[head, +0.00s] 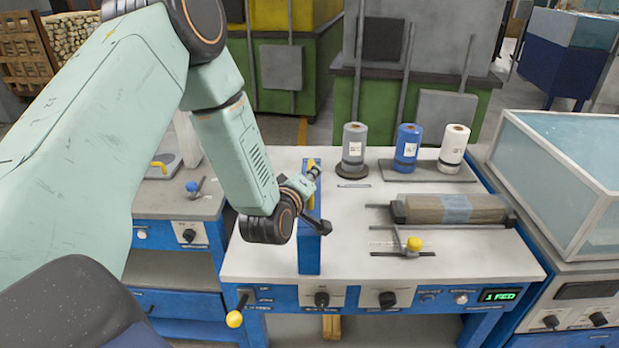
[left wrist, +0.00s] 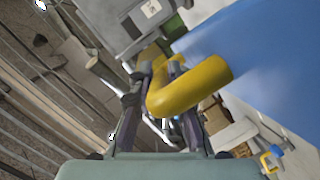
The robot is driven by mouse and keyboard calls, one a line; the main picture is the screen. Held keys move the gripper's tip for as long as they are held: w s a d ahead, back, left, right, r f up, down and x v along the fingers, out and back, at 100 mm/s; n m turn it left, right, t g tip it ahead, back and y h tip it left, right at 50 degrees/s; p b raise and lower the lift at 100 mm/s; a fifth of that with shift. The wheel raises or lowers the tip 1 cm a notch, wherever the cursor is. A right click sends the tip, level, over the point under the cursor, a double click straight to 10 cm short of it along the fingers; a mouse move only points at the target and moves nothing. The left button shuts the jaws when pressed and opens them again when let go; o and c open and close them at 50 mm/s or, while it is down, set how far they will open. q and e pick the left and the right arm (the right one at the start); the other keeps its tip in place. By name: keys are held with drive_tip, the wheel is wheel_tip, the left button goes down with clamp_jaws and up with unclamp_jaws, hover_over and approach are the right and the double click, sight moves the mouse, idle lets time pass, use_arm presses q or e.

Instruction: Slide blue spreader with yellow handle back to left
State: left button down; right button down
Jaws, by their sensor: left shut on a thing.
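The blue spreader (head: 309,252) stands upright as a narrow panel across the left part of the white worktable. Its yellow handle (head: 311,190) is on its left side, partly covered by my left gripper (head: 312,196). In the left wrist view the bent yellow handle (left wrist: 190,86) lies between the fingers of my left gripper (left wrist: 163,85), and the blue spreader (left wrist: 265,65) fills the upper right. The left gripper is shut on the handle. My right gripper is in neither view.
Grey (head: 353,150), blue (head: 407,148) and white (head: 453,148) rolls stand at the back of the worktable (head: 350,262). A wrapped wooden bundle (head: 455,209) lies at the right, near a yellow-knobbed clamp (head: 413,244). The tabletop just right of the spreader is clear.

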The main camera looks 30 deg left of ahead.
use_arm(q)
drive_tip(key=shift+a+r, duration=0.25)
drive_tip(key=shift+a, duration=0.15)
drive_tip(key=shift+w+d, duration=0.1)
drive_tip(key=shift+d, duration=0.15)
drive_tip(key=c, duration=1.7)
unclamp_jaws()
drive_tip(key=shift+a, duration=0.15)
drive_tip(key=o, duration=0.4)
drive_tip(key=shift+s+a+f, duration=0.1)
drive_tip(key=shift+s+f, duration=0.05)
drive_tip(key=shift+s, duration=0.1)
drive_tip(key=shift+d, duration=0.2)
drive_tip(key=shift+s+d, duration=0.1)
drive_tip(key=shift+s, duration=0.35)
drive_tip(key=v, duration=1.1)
